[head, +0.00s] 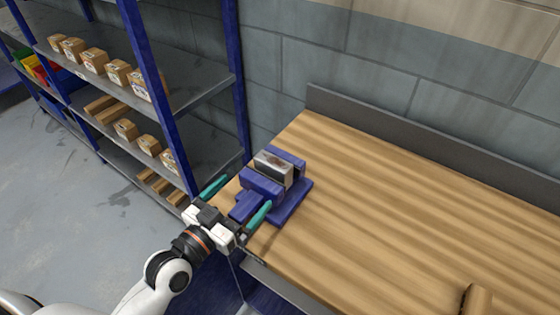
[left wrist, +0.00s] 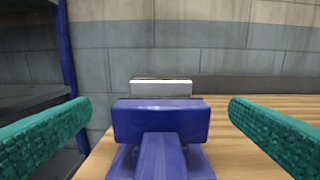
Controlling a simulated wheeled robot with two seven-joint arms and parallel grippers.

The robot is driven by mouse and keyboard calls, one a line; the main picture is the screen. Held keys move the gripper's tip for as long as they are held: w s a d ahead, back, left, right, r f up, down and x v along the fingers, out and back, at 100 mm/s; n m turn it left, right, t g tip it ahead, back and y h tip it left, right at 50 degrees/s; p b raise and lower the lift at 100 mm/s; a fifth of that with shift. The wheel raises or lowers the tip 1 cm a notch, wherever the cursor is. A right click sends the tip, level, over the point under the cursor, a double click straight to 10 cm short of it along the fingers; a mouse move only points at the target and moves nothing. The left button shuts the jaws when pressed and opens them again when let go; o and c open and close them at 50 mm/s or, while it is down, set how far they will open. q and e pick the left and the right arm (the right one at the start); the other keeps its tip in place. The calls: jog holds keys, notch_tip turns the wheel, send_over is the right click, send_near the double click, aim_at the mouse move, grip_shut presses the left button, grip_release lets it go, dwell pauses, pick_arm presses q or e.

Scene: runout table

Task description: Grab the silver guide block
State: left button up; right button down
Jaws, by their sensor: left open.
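The silver guide block (head: 272,166) sits between the blue jaws of a vise-like fixture (head: 291,201) at the left end of the wooden table. It also shows in the left wrist view (left wrist: 161,88), where its lower part is hidden behind the blue front jaw (left wrist: 160,120). My left gripper (head: 236,195) is open and empty, with its teal fingers pointing at the fixture. In the left wrist view the fingers (left wrist: 160,122) stand wide on either side of the fixture, and the block is beyond them. My right gripper is not in view.
The wooden table (head: 400,210) is clear to the right, apart from a brown object (head: 476,299) at the front edge. A dark raised strip (head: 430,150) runs along the back by the wall. A blue-posted shelf (head: 200,88) with small boxes stands close on the left.

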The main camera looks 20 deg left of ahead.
aim_at(269, 165)
pick_arm(q)
jog(key=x, duration=0.2)
jog(key=p+x, duration=0.1)
jog(key=x, duration=0.1)
jog(key=shift+r, duration=0.25)
jog(key=shift+w+d+f+p, duration=0.1)
jog(key=shift+w+d+p, duration=0.2)
jog(key=shift+w, duration=0.3)
jog(key=x, duration=0.1)
jog(key=p+x, duration=0.1)
jog(key=x, duration=0.1)
jog(key=p+x, duration=0.1)
jog(key=shift+w+r, duration=0.25)
jog(key=shift+r, duration=0.05)
jog(key=shift+w+d+f, duration=0.1)
jog(key=shift+w+d, duration=0.1)
jog(key=shift+w, duration=0.1)
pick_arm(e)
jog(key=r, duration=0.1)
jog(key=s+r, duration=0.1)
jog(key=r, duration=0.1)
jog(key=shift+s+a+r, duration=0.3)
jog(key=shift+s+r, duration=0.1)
pick_arm(q)
jog(key=shift+s, duration=0.1)
jog(key=shift+c, duration=0.3)
